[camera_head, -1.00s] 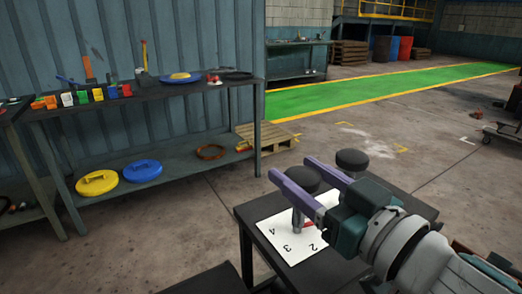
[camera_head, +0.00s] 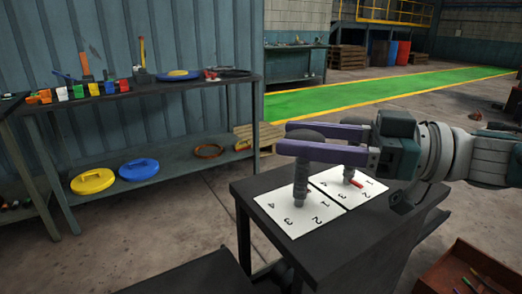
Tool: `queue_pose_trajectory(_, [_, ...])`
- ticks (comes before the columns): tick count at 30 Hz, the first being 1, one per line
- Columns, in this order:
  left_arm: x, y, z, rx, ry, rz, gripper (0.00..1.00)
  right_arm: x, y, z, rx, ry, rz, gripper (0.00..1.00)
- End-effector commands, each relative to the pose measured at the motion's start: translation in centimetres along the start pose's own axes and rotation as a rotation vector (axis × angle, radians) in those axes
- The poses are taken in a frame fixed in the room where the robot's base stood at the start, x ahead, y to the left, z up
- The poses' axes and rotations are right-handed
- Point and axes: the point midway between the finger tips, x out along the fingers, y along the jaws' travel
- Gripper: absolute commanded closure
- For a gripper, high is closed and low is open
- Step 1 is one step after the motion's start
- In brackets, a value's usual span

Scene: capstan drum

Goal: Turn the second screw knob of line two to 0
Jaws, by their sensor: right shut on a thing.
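Two white number cards lie on a small dark table (camera_head: 262,190). The near-left card (camera_head: 281,204) shows 1, 2, 3 and 4. A grey screw shaft (camera_head: 301,187) stands upright on it, under a dark knob (camera_head: 305,134). My right gripper (camera_head: 303,141), with two purple fingers, is shut on this knob, one finger on each side. No red pointer shows at its base. On the other card (camera_head: 340,191) stands a second shaft (camera_head: 348,173) with a red pointer (camera_head: 356,184). Its top is hidden behind my gripper. My left gripper is not in view.
A long dark shelf bench (camera_head: 180,92) along the left wall carries coloured blocks and tools, with yellow and blue discs below. A brown open box (camera_head: 480,268) stands at lower right. The floor between bench and table is clear.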

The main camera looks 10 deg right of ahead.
Motion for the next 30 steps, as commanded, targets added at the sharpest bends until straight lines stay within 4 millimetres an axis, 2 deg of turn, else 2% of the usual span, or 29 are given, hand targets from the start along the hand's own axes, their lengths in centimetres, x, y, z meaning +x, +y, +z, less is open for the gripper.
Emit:
queue_pose_trajectory(4, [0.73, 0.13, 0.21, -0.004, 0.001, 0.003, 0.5, -0.02, 0.08, 0.23, 0.001, -0.003, -0.026, 0.92])
queue_pose_trajectory(18, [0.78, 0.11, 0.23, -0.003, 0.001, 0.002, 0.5, 0.01, -0.01, 0.12, 0.0, -0.004, -0.039, 0.92])
queue_pose_trajectory(19, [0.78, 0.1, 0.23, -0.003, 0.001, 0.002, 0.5, 0.01, -0.01, 0.12, 0.0, -0.004, -0.039, 0.33])
queue_pose_trajectory(26, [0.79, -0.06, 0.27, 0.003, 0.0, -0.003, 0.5, 0.02, 0.01, 0.09, 0.001, -0.003, -0.038, 0.07])
queue_pose_trajectory(30, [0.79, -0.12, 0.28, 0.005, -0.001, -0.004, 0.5, 0.0, 0.06, 0.1, 0.001, -0.003, -0.036, 0.07])
